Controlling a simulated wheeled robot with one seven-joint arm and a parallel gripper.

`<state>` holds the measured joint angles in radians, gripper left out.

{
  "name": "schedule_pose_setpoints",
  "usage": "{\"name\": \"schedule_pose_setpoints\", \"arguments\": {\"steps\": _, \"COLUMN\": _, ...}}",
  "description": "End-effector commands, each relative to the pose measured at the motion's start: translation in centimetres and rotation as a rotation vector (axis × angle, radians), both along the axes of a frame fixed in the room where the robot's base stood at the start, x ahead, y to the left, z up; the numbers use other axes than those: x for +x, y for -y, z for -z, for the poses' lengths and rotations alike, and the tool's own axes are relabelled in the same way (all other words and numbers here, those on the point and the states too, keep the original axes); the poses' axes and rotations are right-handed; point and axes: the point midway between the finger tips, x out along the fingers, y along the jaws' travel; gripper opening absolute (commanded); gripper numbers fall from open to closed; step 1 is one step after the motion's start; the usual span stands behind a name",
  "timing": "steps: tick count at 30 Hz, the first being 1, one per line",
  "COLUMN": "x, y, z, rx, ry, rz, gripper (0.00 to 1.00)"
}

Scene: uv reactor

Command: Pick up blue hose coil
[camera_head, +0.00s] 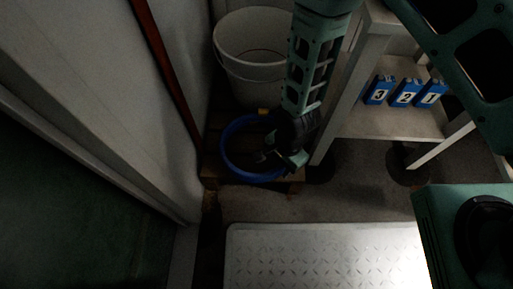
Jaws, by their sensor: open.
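The blue hose coil (229,164) lies as a ring on a low wooden pallet (212,170) on the floor, near the middle of the view. My gripper (292,160) is over the right side of the coil, open, with my arm reaching down from above. My arm and gripper hide the coil's right part. I cannot tell whether the fingers touch the coil.
A white bucket (240,72) stands just behind the coil. A shelf (400,124) with blue number blocks (405,93) is at right. A wall (130,100) with a red-brown pipe (168,68) bounds the left. A light metal plate (320,255) lies in front.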

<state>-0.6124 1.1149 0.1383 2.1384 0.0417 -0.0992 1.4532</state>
Motion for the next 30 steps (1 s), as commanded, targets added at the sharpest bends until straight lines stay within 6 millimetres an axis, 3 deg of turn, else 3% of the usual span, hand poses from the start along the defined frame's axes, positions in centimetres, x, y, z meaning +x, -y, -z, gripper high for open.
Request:
{"name": "schedule_pose_setpoints", "arguments": {"steps": 2, "x": -0.1, "y": -0.1, "z": 1.1, "rx": -0.001, "ry": -0.001, "rz": -0.002, "gripper": 0.41}}
{"name": "schedule_pose_setpoints", "arguments": {"steps": 9, "x": -0.1, "y": -0.1, "z": 1.0, "rx": 0.000, "ry": 0.000, "rz": -0.001, "gripper": 0.38}}
{"name": "schedule_pose_setpoints", "arguments": {"steps": 13, "x": -0.1, "y": -0.1, "z": 0.9, "rx": 0.000, "ry": 0.000, "rz": -0.001, "gripper": 0.02}}
{"name": "schedule_pose_setpoints", "arguments": {"steps": 14, "x": -0.1, "y": -0.1, "z": 0.9, "rx": 0.000, "ry": 0.000, "rz": -0.001, "gripper": 0.00}}
{"name": "schedule_pose_setpoints", "arguments": {"steps": 23, "x": -0.1, "y": -0.1, "z": 0.8, "rx": 0.002, "ry": 0.002, "rz": -0.002, "gripper": 0.00}}
{"name": "schedule_pose_setpoints", "arguments": {"steps": 30, "x": 0.0, "y": -0.2, "z": -2.5, "rx": 0.003, "ry": 0.002, "rz": -0.002, "gripper": 0.00}}
